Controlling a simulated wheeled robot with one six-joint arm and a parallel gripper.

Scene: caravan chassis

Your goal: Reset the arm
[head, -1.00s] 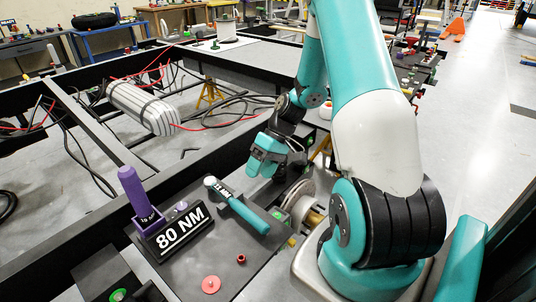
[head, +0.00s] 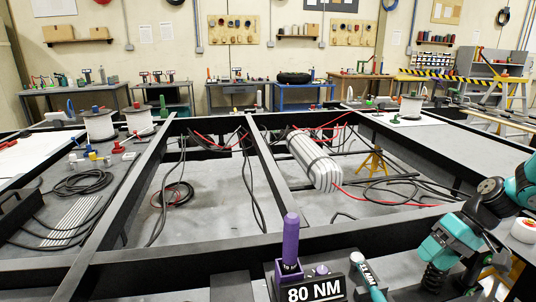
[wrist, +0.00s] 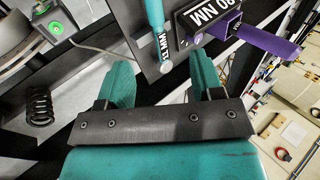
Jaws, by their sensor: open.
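My gripper (head: 438,256) is at the lower right of the head view, teal with a dark wrist, and hangs near the black chassis rail. In the wrist view its two teal fingers (wrist: 163,78) are spread apart with nothing between them. Beyond them, apart from the fingers, are a teal-handled tool (wrist: 155,14) with an "MM" label and a black "80 NM" block (wrist: 205,14) with a purple-handled tool (wrist: 262,38). The same purple handle (head: 291,240) stands upright behind the "80 NM" block (head: 315,291) in the head view. Most of my arm is out of frame.
Black chassis beams (head: 270,178) cross the scene. A striped silver cylinder (head: 315,160) with red and black cables lies between them. White spools (head: 98,124) stand at left. A black coil spring (wrist: 40,105) is left of my gripper.

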